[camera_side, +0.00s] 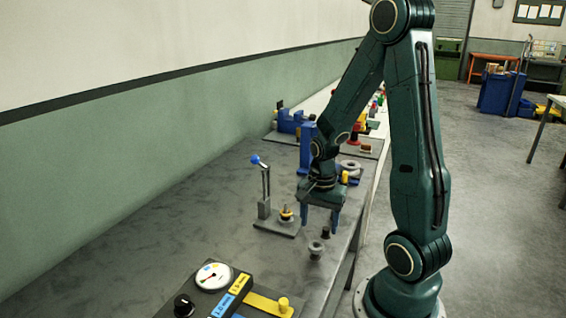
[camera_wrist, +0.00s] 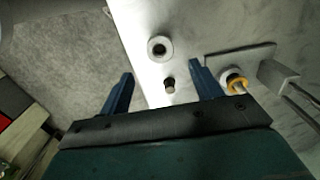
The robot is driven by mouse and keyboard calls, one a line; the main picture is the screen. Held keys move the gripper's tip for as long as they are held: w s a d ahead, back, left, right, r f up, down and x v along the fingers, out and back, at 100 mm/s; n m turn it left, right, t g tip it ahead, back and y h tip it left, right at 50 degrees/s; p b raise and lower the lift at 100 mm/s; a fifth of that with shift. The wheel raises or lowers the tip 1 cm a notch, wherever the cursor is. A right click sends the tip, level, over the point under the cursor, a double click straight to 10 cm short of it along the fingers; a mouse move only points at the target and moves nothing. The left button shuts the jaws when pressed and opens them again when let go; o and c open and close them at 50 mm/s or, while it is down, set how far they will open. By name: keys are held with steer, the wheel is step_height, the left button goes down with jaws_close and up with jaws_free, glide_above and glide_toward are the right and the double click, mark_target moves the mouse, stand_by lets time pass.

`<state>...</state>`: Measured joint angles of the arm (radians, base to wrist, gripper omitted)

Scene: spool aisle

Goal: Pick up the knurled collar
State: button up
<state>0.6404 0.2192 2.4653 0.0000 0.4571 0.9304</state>
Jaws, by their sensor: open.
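A small dark cylindrical piece with a paler end, which looks like the knurled collar (camera_side: 325,232), stands on the grey bench just below my gripper (camera_side: 321,222). In the wrist view this collar (camera_wrist: 169,86) shows between the two blue fingers of my gripper (camera_wrist: 161,70), nearer the right one. My gripper is open and points down, with nothing held. Knurling is too small to make out. A pale grey flanged ring (camera_side: 316,249) with a dark hole lies close by, nearer the side camera; the ring also shows in the wrist view (camera_wrist: 160,48), above the collar.
A plate with a blue-knobbed lever (camera_side: 265,185) and a yellow-ringed post (camera_side: 286,214) stands left of my gripper. A gauge panel (camera_side: 214,276) is at the front. A blue block fixture (camera_side: 307,140) and other parts stand behind. The bench edge is close on the right.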

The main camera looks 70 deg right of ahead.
steer(key=shift+f, duration=0.45)
steer(key=shift+f, duration=0.15)
steer(key=shift+w+a+f, duration=0.1)
steer(key=shift+a+f, duration=0.05)
steer(key=shift+f, duration=2.3)
steer(key=c, duration=1)
